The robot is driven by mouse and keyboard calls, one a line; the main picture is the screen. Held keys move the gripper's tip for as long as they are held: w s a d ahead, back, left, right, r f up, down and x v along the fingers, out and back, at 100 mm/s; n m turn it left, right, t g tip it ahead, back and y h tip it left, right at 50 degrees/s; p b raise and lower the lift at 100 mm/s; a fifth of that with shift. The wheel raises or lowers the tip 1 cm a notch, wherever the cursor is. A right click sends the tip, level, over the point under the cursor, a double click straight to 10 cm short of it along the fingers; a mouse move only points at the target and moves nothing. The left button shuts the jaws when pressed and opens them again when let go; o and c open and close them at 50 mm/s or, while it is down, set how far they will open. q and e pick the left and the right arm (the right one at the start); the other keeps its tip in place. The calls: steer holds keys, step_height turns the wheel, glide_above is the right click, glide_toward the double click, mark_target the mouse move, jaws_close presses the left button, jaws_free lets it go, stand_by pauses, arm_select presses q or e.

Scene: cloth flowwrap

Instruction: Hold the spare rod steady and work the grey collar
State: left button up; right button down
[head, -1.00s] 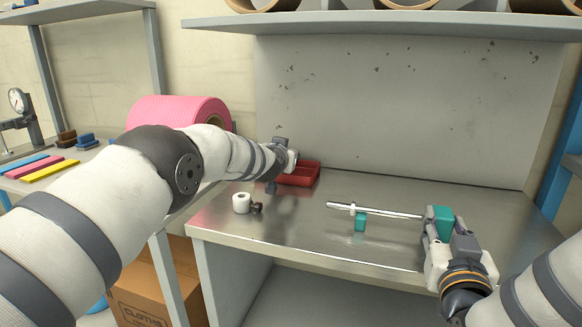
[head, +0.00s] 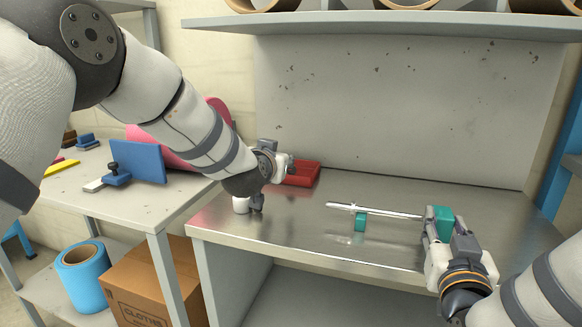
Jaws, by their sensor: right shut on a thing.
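The spare rod (head: 385,211) is a thin, bright metal bar lying roughly level above the bench, its left end free. A small pale ring-like bump (head: 352,208) shows on it near the left teal support; I cannot tell whether this is the grey collar. My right gripper (head: 432,228) is shut on the rod's right end, beside a teal block (head: 443,214). My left gripper (head: 279,162) is in front of the red tray, well left of the rod and apart from it. Its own wrist partly hides it, so its opening is unclear.
The red tray (head: 303,174) sits at the back left of the steel bench (head: 330,245). A teal support (head: 360,222) is under the rod. A shelf (head: 370,23) spans above.

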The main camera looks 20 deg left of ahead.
stand_by(0.4)
steer(key=c, duration=1.1)
jaws_free()
steer(key=shift+o, duration=0.2)
